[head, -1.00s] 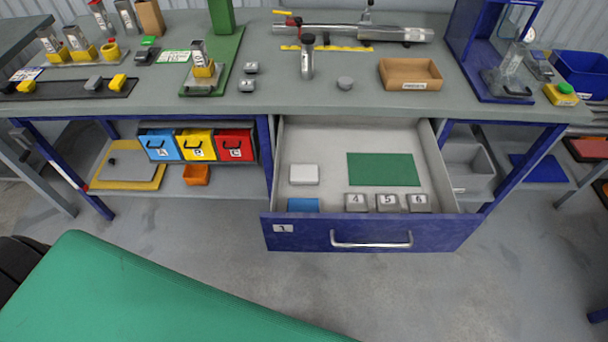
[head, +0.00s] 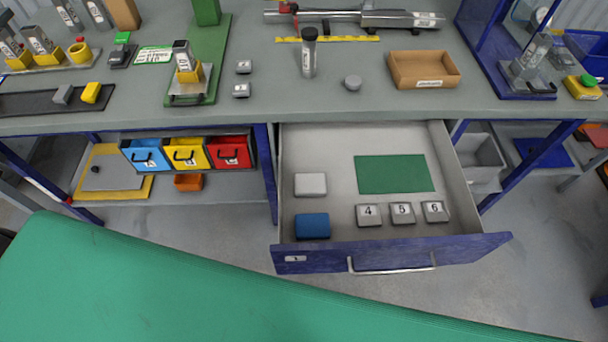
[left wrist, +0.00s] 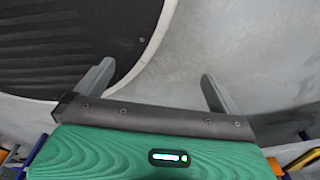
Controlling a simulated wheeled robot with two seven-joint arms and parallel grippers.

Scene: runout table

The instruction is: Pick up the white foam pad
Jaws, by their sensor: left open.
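The white foam pad (head: 310,184) lies flat in the open drawer (head: 294,143), on its left side. A blue pad (head: 312,226) lies just in front of it, apart from it. In the left wrist view my left gripper (left wrist: 158,85) is open and empty, with its two grey fingers apart over a dark round surface and grey floor. No pad shows in that view. My left gripper and my right gripper are not in the head view.
A green mat (head: 394,174) and blocks marked 4 (head: 369,215), 5 (head: 402,213) and 6 (head: 435,211) share the drawer. The grey tabletop (head: 270,107) overhangs the drawer's back. Coloured bins (head: 187,154) stand to the left. The drawer front (head: 464,252) forms a raised wall.

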